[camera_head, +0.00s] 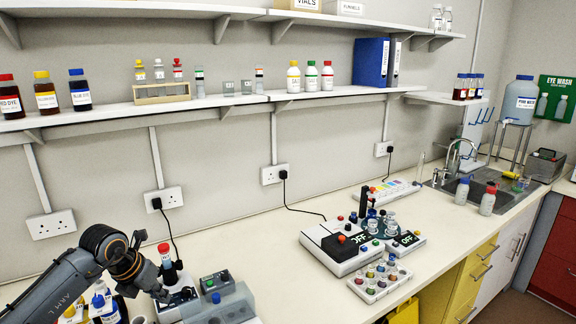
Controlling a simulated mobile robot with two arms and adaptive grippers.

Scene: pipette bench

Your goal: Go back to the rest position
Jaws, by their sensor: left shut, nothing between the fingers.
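My left arm comes in from the lower left, and its gripper (159,293) points down and right over the bench (265,280). It is shut and nothing shows between its fingers. It is close to a small device (178,301) that has a red-capped tube (165,256) standing at it; I cannot tell whether they touch. My right gripper is not in view.
Blue-capped bottles (103,308) stand at the lower left, close under my arm. A grey box (225,308) is to the right of the gripper. Farther right are a white device (340,246), a vial tray (372,291) and a sink (470,190). The front middle bench is clear.

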